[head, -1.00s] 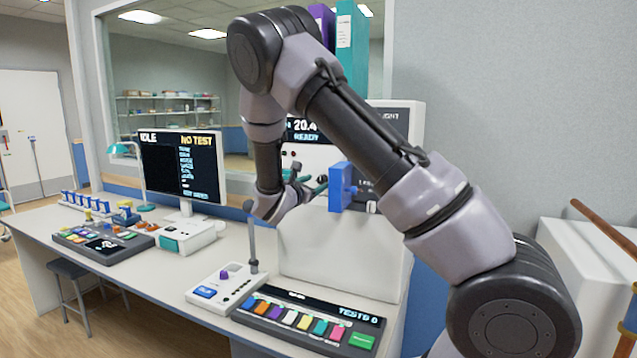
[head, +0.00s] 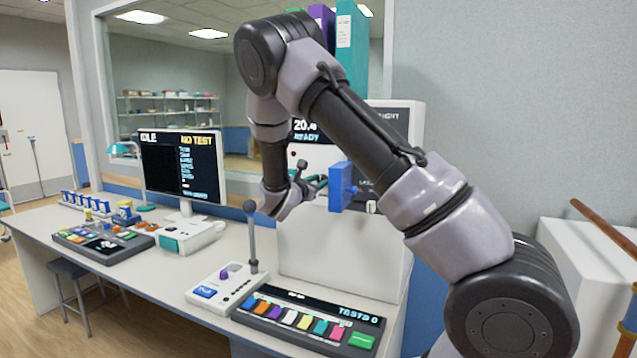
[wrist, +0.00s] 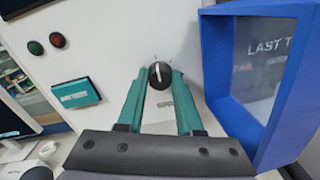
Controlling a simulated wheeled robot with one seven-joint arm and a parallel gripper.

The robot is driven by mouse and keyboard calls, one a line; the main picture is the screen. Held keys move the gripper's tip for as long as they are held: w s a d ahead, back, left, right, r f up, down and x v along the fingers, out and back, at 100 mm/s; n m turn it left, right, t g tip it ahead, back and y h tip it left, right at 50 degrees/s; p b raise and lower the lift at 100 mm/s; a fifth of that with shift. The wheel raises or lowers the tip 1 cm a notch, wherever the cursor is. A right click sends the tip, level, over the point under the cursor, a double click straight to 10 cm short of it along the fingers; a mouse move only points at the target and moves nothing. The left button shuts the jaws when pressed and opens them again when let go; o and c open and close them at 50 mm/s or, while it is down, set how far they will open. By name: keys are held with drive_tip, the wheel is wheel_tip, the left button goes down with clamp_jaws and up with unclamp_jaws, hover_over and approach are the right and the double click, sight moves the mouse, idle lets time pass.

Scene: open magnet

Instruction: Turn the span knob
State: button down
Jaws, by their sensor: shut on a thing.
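The span knob (wrist: 160,77) is a small black round knob with a white pointer line, on the white front panel in the wrist view. The pointer stands close to upright. A partly covered label starting "SPA" is printed just below it. My gripper (wrist: 159,82) has its two teal fingers on either side of the knob and is shut on it. In the head view, my gripper (head: 318,184) reaches the front of the white machine (head: 345,245), and the knob itself is hidden there.
A blue-framed box (head: 342,187) juts out close to the right of my fingers; its frame (wrist: 216,70) fills the right of the wrist view. A lever (head: 253,240) rises from a control box below my wrist. Red and green buttons (wrist: 57,40) sit left of the knob.

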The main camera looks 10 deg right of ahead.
drive_tip(key=shift+m, duration=2.8)
drive_tip(key=c, duration=0.6)
unclamp_jaws()
drive_tip(key=shift+o, duration=0.2)
drive_tip(key=v, duration=1)
drive_tip(key=shift+s+a, duration=0.25)
drive_tip(key=shift+s, duration=0.1)
